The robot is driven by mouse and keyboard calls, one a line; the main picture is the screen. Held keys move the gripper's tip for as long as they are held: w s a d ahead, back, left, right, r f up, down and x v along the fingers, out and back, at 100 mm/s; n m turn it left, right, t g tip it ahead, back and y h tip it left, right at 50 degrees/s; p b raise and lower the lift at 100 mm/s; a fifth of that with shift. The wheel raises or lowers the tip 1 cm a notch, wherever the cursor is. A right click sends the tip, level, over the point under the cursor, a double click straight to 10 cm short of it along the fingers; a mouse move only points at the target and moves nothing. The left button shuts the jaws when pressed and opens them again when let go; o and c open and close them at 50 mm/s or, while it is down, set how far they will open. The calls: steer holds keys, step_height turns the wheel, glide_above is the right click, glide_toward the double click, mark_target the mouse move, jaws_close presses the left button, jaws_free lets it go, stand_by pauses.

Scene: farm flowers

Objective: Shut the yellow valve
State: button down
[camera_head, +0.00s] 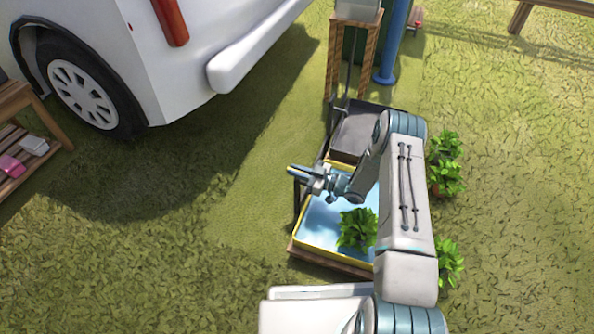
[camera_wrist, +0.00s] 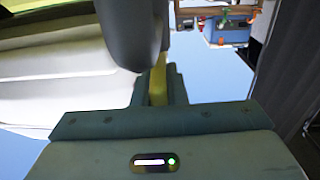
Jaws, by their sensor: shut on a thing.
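In the wrist view a narrow yellow piece, which looks like the yellow valve's handle (camera_wrist: 158,85), sits between the fingers of my gripper (camera_wrist: 160,76). My gripper is shut on it. A dark grey rounded shape (camera_wrist: 130,35) covers part of the fingers and the yellow piece, so the rest of the valve is hidden. In the head view my gripper (camera_head: 294,172) reaches left over the far left edge of a yellow-rimmed tray (camera_head: 317,253). I cannot make out the valve in the head view.
A leafy plant (camera_head: 357,229) stands in the blue-bottomed tray. More plants (camera_head: 446,165) stand right of my arm. A dark grey box (camera_head: 357,133) and a wooden stand (camera_head: 336,58) are behind the tray. A white van (camera_head: 190,60) is at upper left. The grass between is clear.

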steer(key=m+t+h+p, duration=0.2)
steer(key=m+t+h, duration=0.2)
steer(key=t, duration=0.2)
steer(key=shift+s+m+h, duration=0.1)
steer(key=shift+m+h, duration=0.2)
steer(key=shift+m, duration=0.1)
steer(key=m+t+h+p, duration=0.1)
steer(key=m+h, duration=0.1)
steer(key=h, duration=0.1)
steer(key=m+t+h+p, duration=0.1)
steer(key=m+t+h, duration=0.1)
steer(key=h, duration=0.1)
steer(key=m+t+h+p, duration=0.1)
steer(key=m+h, duration=0.3)
steer(key=h, duration=0.1)
steer(key=shift+a+p, duration=0.1)
steer(key=shift+p, duration=0.3)
steer(key=shift+m+g+h+p, duration=0.3)
steer(key=shift+m+h, duration=0.85)
steer(key=shift+h, duration=0.75)
steer(key=shift+m+g+h+p, duration=0.25)
steer(key=shift+m+h, duration=0.9)
steer(key=shift+h, duration=0.75)
steer(key=c, duration=1.5)
jaws_free()
steer(key=shift+o, duration=0.2)
